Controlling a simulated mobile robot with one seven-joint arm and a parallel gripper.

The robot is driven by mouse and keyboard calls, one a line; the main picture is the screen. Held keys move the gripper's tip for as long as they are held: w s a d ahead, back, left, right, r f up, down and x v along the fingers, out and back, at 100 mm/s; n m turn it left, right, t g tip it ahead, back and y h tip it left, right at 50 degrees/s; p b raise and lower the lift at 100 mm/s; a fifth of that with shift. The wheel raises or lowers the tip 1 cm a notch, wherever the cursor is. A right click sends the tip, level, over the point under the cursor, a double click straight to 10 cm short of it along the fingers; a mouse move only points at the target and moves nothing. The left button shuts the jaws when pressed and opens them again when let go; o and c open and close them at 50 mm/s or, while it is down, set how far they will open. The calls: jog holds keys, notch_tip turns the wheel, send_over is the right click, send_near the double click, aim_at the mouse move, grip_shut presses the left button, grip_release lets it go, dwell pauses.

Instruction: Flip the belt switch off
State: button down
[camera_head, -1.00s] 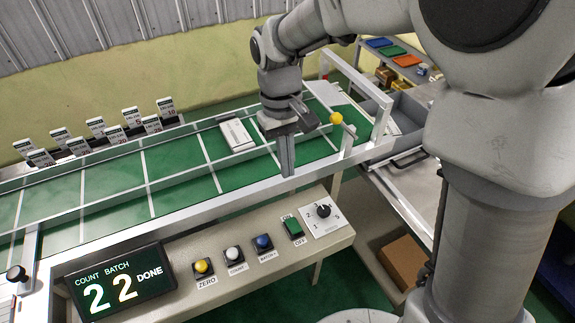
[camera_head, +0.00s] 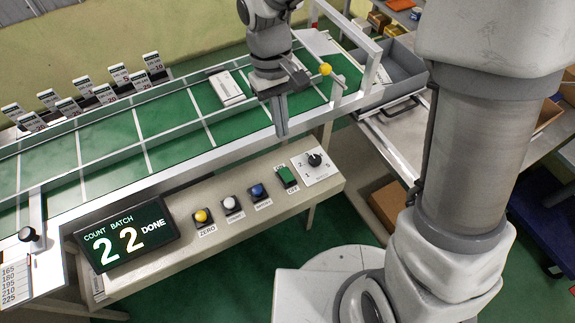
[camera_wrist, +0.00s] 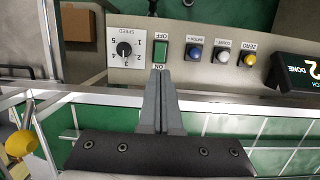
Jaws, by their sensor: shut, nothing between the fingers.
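The belt switch is a green rocker (camera_head: 287,177) in a dark frame on the sloped control panel, with an OFF label at its front edge. It also shows in the wrist view (camera_wrist: 162,52), with OFF on the far side and ON on the side nearest the fingertips. I cannot tell clearly which side is pressed. My gripper (camera_head: 282,132) points down over the near rail of the belt, behind the panel. Its fingers are shut and empty in the wrist view (camera_wrist: 161,72), with the tips lined up with the switch's ON side in that picture.
Beside the switch are a speed dial (camera_head: 314,160) and blue (camera_head: 257,190), white (camera_head: 229,202) and yellow (camera_head: 201,215) buttons. The display (camera_head: 127,236) reads count 2, batch 2, DONE. A white pack (camera_head: 226,88) lies on the belt. A yellow knob (camera_head: 325,69) stands near my gripper.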

aim_at(289, 177)
jog(key=x, duration=1.3)
jog(key=shift+w+f+b, duration=0.1)
jog(key=shift+f+b, duration=0.05)
jog(key=shift+b, duration=0.2)
